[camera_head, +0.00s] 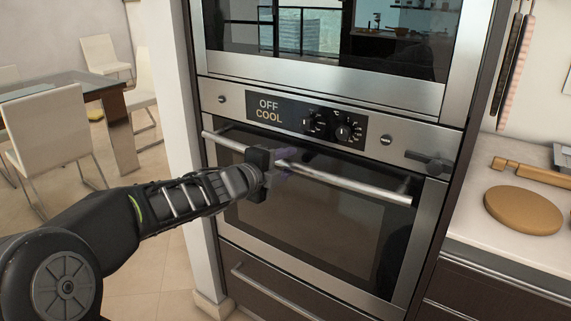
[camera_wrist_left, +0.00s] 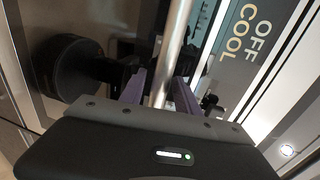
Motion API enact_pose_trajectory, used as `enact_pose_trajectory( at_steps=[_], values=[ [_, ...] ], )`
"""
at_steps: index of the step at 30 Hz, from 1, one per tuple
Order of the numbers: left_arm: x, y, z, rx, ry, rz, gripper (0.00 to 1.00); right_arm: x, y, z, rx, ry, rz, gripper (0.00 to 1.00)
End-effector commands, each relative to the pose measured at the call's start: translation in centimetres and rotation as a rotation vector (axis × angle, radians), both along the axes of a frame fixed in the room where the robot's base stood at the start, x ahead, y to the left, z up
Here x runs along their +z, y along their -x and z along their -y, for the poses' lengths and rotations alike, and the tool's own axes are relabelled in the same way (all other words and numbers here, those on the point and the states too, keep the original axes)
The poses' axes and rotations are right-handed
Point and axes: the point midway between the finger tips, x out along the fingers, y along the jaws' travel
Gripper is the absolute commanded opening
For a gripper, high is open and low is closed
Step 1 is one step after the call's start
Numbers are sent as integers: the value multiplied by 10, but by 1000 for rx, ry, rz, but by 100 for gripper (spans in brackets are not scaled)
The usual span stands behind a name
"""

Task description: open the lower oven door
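The lower oven door (camera_head: 330,215) is shut, with a dark glass pane in a steel frame. Its long steel bar handle (camera_head: 365,188) runs across the top of the door, below the control panel. My left gripper (camera_head: 284,164) is at the handle, left of its middle. In the left wrist view, the handle (camera_wrist_left: 172,48) passes between the two purple fingers of my left gripper (camera_wrist_left: 160,80). The fingers stand apart, with a gap visible beside the bar; contact is not clear. My right gripper is in neither view.
The control panel (camera_head: 292,117) with knobs reads "OFF COOL". An upper oven (camera_head: 330,75) is above, and a drawer (camera_head: 265,285) with a bar handle is below. A counter (camera_head: 480,220) with a round board (camera_head: 523,210) is on the right. A table and chairs stand at left.

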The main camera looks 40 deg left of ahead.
Motion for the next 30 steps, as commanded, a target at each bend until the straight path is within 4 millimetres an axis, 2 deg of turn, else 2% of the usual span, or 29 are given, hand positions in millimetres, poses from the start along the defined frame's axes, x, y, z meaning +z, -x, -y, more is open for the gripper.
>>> enact_pose_trajectory(
  at_steps=[2,13,30],
  values=[
    [0,0,0,0,0,0,31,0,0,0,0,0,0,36],
    [0,0,0,0,0,0,0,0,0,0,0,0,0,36],
    [-1,0,0,0,0,-1,0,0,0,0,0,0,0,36]
  ],
)
